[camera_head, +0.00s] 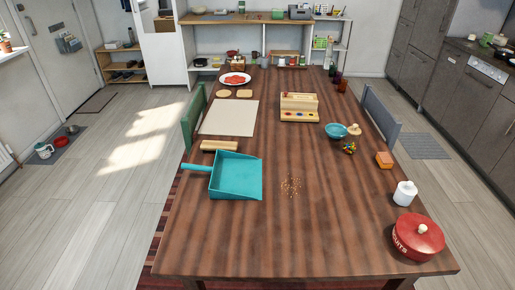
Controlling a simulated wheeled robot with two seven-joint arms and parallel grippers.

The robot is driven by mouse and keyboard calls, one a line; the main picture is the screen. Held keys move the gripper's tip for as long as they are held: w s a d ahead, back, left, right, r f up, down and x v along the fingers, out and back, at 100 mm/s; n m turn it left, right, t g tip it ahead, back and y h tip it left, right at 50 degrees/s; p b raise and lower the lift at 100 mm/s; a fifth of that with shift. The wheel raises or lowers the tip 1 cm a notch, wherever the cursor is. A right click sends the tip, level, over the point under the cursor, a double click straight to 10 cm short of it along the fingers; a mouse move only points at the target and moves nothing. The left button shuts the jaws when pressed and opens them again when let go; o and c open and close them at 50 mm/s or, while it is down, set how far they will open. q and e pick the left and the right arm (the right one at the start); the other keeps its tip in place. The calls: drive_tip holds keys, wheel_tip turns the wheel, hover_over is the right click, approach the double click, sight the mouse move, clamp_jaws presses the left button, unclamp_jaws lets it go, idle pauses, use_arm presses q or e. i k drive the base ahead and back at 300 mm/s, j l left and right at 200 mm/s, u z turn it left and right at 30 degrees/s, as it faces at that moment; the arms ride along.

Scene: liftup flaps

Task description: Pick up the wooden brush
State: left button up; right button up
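The wooden brush (219,145) lies on the brown wooden table (300,245), toward its left edge. It is a short, light-wood bar lying crosswise; its bristles are hard to make out at this size. A teal dustpan (236,177) lies just in front of it, its handle pointing left. Neither of my grippers is in view, so I cannot tell their state here.
A pale mat (229,118) is behind the brush, and a wooden toy box (299,107) stands mid-table. A teal bowl (336,131), white jar (405,193) and red pot (418,238) are on the right. The front middle is clear.

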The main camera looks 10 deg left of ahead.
sight(208, 146)
drive_tip(key=j+z, duration=0.4)
drive_tip(key=j, duration=0.4)
drive_tip(key=j+z, duration=0.45)
drive_tip(key=j, duration=0.35)
